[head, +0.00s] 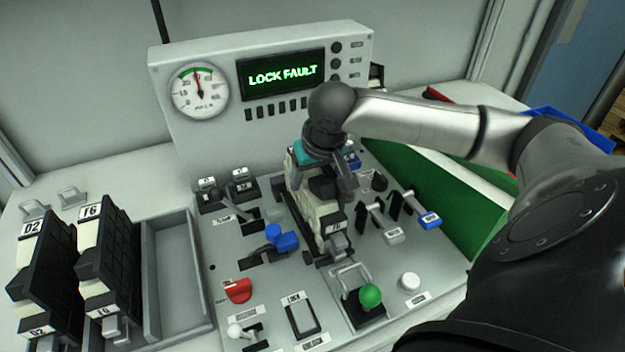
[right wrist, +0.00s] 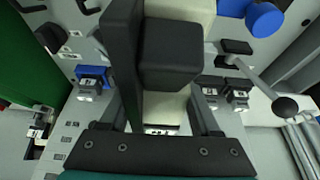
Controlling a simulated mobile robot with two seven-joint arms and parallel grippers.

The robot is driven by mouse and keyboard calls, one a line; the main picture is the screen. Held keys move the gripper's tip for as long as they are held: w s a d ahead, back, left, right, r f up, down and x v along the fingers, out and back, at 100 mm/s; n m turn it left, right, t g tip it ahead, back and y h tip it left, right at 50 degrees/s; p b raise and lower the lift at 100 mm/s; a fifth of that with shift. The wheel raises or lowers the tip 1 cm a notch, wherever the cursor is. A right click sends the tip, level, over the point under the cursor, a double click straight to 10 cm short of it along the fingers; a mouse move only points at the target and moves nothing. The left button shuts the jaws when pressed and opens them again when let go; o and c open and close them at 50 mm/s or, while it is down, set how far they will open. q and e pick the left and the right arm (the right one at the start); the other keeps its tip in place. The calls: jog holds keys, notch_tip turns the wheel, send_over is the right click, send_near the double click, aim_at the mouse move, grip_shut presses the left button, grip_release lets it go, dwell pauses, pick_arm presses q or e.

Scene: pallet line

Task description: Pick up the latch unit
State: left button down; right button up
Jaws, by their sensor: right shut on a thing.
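The latch unit appears to be the cream and black block (head: 327,217) standing in the middle of the sloped grey console. It has a small label near its front end that I cannot read clearly. My right gripper (head: 322,178) is over its upper part and shut on it. In the right wrist view the cream body (right wrist: 172,108) with its black block shows between the fingers. The unit's lower end is close to the panel; whether it is still seated there is hidden. My left gripper is not in view.
Blue, red, green and white controls surround the held unit. A display (head: 282,75) reads LOCK FAULT. A green panel (head: 430,190) lies to the right.

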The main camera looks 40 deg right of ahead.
grip_shut()
jog(key=shift+r, duration=0.1)
notch_tip(320, 180, up, 20)
jog(key=p, duration=0.6)
